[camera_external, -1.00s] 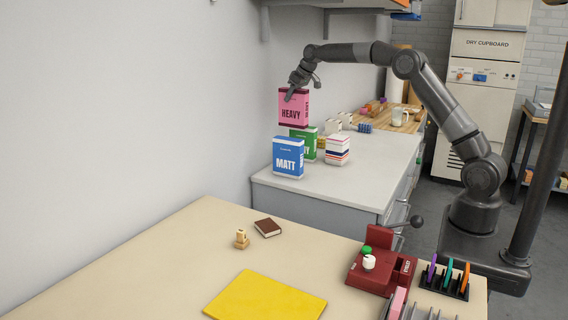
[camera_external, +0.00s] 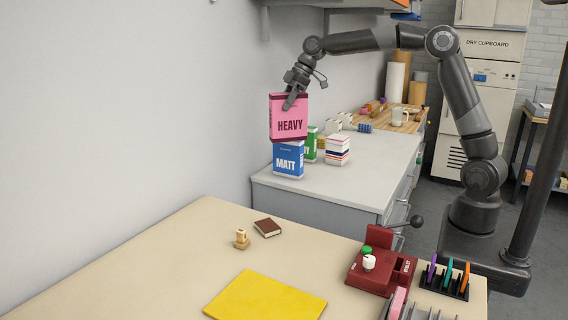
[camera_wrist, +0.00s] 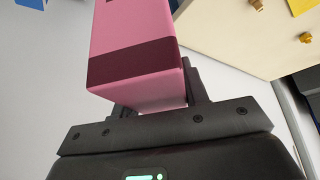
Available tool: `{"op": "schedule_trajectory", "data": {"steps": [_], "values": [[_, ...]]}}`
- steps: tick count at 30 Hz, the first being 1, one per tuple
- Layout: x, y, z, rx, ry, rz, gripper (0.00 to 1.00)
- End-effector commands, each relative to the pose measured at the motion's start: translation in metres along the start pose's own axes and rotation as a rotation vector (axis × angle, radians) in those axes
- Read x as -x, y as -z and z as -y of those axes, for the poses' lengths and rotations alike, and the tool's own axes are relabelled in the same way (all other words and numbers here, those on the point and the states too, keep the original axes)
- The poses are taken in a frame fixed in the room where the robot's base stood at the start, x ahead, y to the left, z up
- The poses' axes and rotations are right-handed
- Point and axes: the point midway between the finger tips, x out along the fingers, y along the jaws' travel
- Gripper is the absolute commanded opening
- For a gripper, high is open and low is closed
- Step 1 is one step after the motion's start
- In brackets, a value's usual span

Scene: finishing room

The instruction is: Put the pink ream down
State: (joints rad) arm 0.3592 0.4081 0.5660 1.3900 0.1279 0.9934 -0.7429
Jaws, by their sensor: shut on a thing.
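The pink ream (camera_external: 289,124) is a box with dark bands and the word HEAVY on it. My gripper (camera_external: 289,101) is shut on its upper part and holds it upright in the air. In the external view it overlaps the top of the blue MATT ream (camera_external: 288,162); contact between the two cannot be told. In the wrist view the pink ream (camera_wrist: 133,60) sits between my fingers (camera_wrist: 160,95). The blue ream stands on the pale counter (camera_external: 360,178), beside a partly hidden green ream (camera_external: 309,146) and a white striped ream (camera_external: 338,150).
The beige front table (camera_external: 170,260) holds a yellow mat (camera_external: 265,297), a brown book (camera_external: 267,228), a small wooden piece (camera_external: 241,239) and a red device (camera_external: 380,268). A shelf (camera_external: 330,4) hangs above the counter by the wall. The counter's front right area is clear.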

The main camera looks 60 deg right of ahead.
Motion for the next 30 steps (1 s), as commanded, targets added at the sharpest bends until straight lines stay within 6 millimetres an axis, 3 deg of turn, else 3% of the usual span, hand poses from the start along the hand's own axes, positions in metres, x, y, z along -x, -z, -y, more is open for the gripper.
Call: {"op": "schedule_trajectory", "data": {"steps": [1, 9, 15, 18, 24, 30], "values": [[0.001, 0.006, 0.026, 0.056, 0.03, -0.002, 0.0], [-0.006, 0.012, 0.157, 0.35, 0.199, -0.001, 0.0], [-0.011, 0.002, 0.232, 0.52, 0.297, -0.002, 0.0], [-0.012, -0.003, 0.256, 0.576, 0.328, -0.002, 0.0], [-0.014, -0.011, 0.286, 0.645, 0.368, -0.004, 0.0], [-0.032, -0.023, 0.293, 0.66, 0.381, -0.003, 0.0]]}}
